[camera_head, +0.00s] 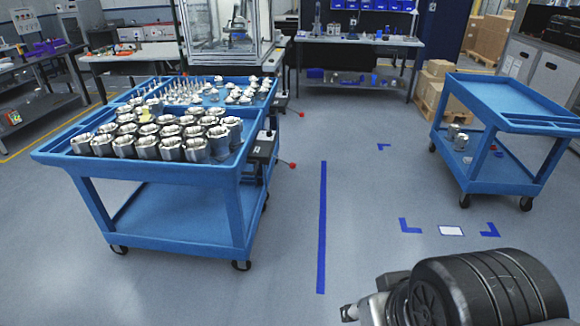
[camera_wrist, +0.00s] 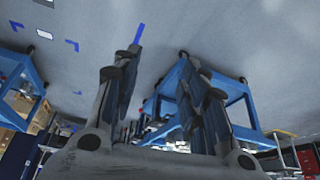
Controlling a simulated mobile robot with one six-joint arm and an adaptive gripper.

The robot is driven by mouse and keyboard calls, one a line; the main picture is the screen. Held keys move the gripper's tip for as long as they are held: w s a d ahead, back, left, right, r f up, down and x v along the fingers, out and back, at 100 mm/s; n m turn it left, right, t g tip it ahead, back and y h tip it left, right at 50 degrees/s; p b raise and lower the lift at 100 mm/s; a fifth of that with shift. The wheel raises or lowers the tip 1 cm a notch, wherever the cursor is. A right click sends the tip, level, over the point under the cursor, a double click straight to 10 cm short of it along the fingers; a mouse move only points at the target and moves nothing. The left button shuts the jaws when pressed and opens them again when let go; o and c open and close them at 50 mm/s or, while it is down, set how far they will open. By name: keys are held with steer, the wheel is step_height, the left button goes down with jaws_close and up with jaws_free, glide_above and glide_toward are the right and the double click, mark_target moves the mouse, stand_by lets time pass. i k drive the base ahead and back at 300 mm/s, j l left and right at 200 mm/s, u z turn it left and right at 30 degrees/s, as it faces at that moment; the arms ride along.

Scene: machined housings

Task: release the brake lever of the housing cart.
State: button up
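The housing cart (camera_head: 150,243) is a blue two-shelf cart at left in the head view, with several metal housings (camera_head: 165,131) on its top tray. On its right side is a dark box (camera_head: 262,148) with a short lever ending in a red knob (camera_head: 292,165), sticking out to the right. Whether the brake is set cannot be told. In the wrist view, turned upside down, a blue cart (camera_wrist: 240,108), apparently this one, shows behind the fingers; its lever cannot be made out. My gripper (camera_wrist: 160,58) is open and empty, well apart from the cart.
A second blue cart (camera_head: 235,85) with small parts stands directly behind, with its own red knob (camera_head: 300,114). An empty-topped blue cart (camera_head: 510,98) stands at right. Floor between the carts is clear, with a blue tape line (camera_head: 322,220) and corner marks.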

mark_target(292, 165)
steer(key=l+u, duration=0.1)
steer(key=l, duration=0.3)
steer(key=i+l+z, duration=0.15)
steer(key=i, duration=1.1)
steer(key=i+l+z, duration=0.2)
steer(key=i, duration=1.05)
